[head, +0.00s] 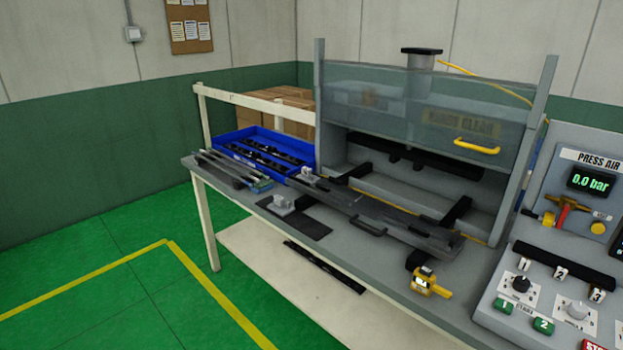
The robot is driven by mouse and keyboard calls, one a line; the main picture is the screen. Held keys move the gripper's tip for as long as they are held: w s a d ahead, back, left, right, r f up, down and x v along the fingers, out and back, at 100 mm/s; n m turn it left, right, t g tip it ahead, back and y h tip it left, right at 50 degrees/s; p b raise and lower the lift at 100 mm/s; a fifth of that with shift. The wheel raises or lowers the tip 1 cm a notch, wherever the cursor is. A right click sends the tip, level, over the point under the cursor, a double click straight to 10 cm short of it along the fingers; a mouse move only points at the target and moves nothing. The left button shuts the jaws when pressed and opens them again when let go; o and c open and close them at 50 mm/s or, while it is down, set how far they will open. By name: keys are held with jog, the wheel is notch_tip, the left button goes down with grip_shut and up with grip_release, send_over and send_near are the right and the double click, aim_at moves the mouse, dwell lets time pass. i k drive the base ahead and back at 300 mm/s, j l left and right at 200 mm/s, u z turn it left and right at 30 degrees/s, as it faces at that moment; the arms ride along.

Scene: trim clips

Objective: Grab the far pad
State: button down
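Two small light grey blocks that may be the pads show in the head view. The nearer block (283,204) sits on a dark flat mat (296,223) at the bench's front edge. The farther block (307,175) sits behind it, by the left end of a long dark grey trim piece (375,212). I cannot tell for sure which thing is called the far pad. My gripper is not in view.
A blue bin (262,139) with black parts stands at the bench's left end, beside thin strips (232,170). A press with a raised clear guard (420,105) stands behind. A yellow device (428,282) and control panel (550,300) are right. Green floor is clear at left.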

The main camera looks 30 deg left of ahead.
aim_at(306, 175)
jog(key=u, duration=0.3)
jog(key=i+j+u, duration=0.1)
jog(key=u, duration=0.3)
jog(key=i+u, duration=0.5)
jog(key=u, duration=0.3)
jog(key=i+l+u, duration=0.15)
jog(key=u, duration=0.2)
jog(key=i, duration=0.05)
